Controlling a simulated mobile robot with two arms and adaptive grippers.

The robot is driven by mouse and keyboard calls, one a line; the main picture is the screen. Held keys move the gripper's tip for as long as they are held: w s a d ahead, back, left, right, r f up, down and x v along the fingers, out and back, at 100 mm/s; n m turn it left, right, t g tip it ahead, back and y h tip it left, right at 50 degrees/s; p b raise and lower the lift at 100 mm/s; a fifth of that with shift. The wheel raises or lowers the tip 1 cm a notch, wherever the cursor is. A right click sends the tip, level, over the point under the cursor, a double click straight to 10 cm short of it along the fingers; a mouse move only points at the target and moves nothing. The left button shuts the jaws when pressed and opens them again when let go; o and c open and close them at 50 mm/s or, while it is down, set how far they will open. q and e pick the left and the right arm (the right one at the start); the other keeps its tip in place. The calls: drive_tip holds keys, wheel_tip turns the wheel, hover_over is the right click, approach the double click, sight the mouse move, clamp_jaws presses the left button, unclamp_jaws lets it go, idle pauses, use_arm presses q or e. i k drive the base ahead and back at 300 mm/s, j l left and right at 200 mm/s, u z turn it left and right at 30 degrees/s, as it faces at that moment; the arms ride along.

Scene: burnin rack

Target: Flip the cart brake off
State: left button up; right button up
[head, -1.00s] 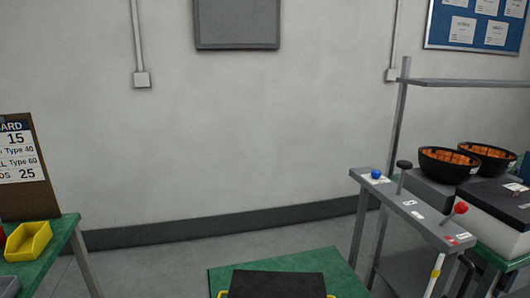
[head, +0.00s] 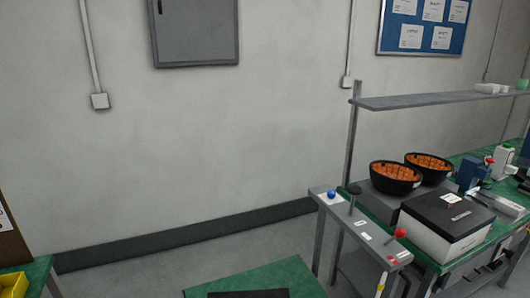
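A narrow grey panel stands in the right half of the head view (head: 347,217), with several small labels on its top. It carries a blue knob (head: 331,194), a lever with a dark knob (head: 355,190) and a lever with a red knob (head: 400,233). Below its near end a yellow and white upright part (head: 381,284) shows at the picture's lower edge. I cannot tell which of these, if any, is the cart brake, or read the labels. Neither of my grippers is in view.
A green-topped surface (head: 280,277) with a dark item (head: 248,294) lies at the bottom. Right of the panel, a green bench holds two black bowls with orange contents (head: 396,176) (head: 430,165) and a black-topped white box (head: 446,224). A yellow bin (head: 14,286) sits lower left.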

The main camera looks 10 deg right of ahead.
sight(400, 233)
drive_tip(key=z, duration=1.25)
